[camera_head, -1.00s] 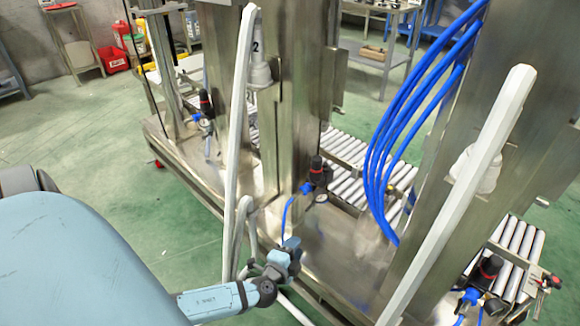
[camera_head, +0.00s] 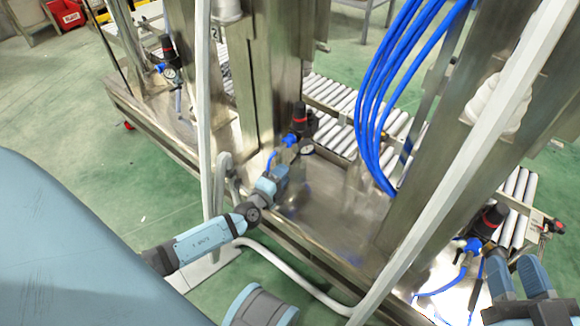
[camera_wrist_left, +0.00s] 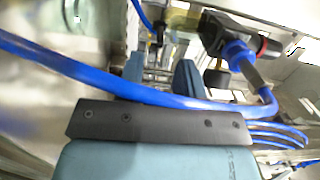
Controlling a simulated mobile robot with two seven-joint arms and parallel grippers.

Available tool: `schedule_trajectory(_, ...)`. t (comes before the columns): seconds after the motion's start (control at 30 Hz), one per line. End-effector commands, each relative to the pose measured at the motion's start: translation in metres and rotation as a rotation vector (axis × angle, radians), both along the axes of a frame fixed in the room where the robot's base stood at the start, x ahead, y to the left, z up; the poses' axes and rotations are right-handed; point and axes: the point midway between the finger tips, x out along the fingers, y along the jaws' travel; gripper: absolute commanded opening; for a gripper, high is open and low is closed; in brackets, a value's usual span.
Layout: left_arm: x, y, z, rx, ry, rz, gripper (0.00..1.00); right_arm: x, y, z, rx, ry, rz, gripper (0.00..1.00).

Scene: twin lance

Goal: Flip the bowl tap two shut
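No part is clearly readable as bowl tap two; a column at the upper left carries a "2" label (camera_head: 214,33). On the bench by that machine stands a black regulator with a red ring and blue fitting (camera_head: 299,118). My left gripper (camera_head: 272,182) is just left of and below it, over the bench edge. In the left wrist view its two fingers (camera_wrist_left: 160,75) are apart with nothing between them. A blue fitting (camera_wrist_left: 236,52) is to their right, and a blue hose (camera_wrist_left: 100,78) crosses in front. My right gripper (camera_head: 516,270) is open at the lower right, near another regulator (camera_head: 488,222).
Pale upright posts (camera_head: 204,120) and a slanted pale bar (camera_head: 460,175) stand in front of the machine. Blue hoses (camera_head: 372,100) hang at the upper middle. Roller conveyors (camera_head: 335,100) lie behind. Green floor (camera_head: 60,120) is open at the left.

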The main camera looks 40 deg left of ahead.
Motion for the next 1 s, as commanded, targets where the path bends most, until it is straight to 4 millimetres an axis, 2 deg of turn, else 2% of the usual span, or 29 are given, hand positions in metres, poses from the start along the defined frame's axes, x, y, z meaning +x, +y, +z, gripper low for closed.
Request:
schedule_trajectory(0.1, 0.022, 0.001, -0.001, -0.002, -0.001, 0.001, 0.34, 0.002, -0.001, 0.0, -0.011, -0.024, -0.002, 0.35)
schedule_trajectory(0.3, 0.043, 0.002, -0.001, -0.001, 0.0, 0.001, 0.34, 0.003, -0.002, 0.002, -0.024, -0.051, -0.003, 0.35)
schedule_trajectory(0.67, 0.048, 0.002, 0.0, 0.0, 0.001, 0.0, 0.34, 0.003, -0.003, 0.002, -0.034, -0.057, -0.001, 0.35)
schedule_trajectory(0.8, 0.048, 0.002, 0.0, 0.0, 0.0, 0.0, 0.04, 0.002, -0.003, 0.002, -0.034, -0.058, -0.001, 0.35)
schedule_trajectory(0.83, 0.048, 0.002, 0.0, 0.0, 0.0, 0.0, 0.0, 0.002, -0.003, 0.002, -0.034, -0.058, -0.001, 0.35)
schedule_trajectory(1.0, 0.048, 0.002, 0.0, 0.0, 0.0, -0.001, 0.0, 0.003, -0.003, 0.002, -0.033, -0.058, -0.002, 0.35)
